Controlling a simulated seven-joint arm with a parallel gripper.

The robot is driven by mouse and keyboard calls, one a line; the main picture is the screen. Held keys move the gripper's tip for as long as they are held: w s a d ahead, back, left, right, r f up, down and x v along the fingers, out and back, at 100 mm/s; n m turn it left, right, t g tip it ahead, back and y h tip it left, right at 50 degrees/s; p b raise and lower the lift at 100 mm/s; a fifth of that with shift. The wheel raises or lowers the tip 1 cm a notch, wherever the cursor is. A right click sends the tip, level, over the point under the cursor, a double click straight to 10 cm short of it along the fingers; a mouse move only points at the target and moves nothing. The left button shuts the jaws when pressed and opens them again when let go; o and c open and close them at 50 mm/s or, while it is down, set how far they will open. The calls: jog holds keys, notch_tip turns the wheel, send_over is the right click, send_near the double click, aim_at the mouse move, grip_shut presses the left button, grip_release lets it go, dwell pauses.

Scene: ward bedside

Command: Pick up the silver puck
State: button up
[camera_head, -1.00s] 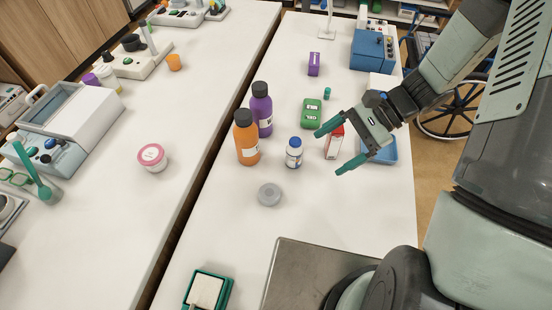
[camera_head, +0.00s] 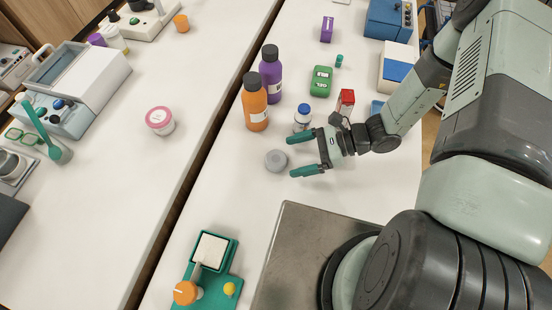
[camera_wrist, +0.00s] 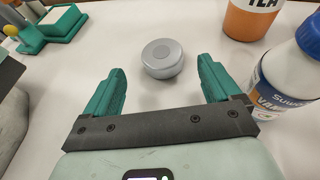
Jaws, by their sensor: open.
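The silver puck (camera_head: 276,160) is a small round grey disc lying flat on the white table (camera_head: 240,195). My gripper (camera_head: 291,156) is open and empty just to the right of the puck, its two green fingers pointing at it. In the wrist view the puck (camera_wrist: 162,57) lies ahead of the fingertips, centred in the gap between them. It appears apart from both fingers (camera_wrist: 160,78).
A white bottle with a blue cap (camera_head: 303,118) stands close behind my gripper, and an orange bottle (camera_head: 255,103) and purple bottle (camera_head: 271,75) stand behind the puck. A metal plate (camera_head: 300,240) and a green device (camera_head: 212,255) lie in front. Table left of the puck is clear.

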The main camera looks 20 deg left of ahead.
aim_at(279, 158)
jog(key=x, duration=0.4)
jog(key=shift+a, duration=0.35)
jog(key=c, duration=1.2)
jog(key=shift+c, duration=0.8)
jog(key=shift+r, duration=0.1)
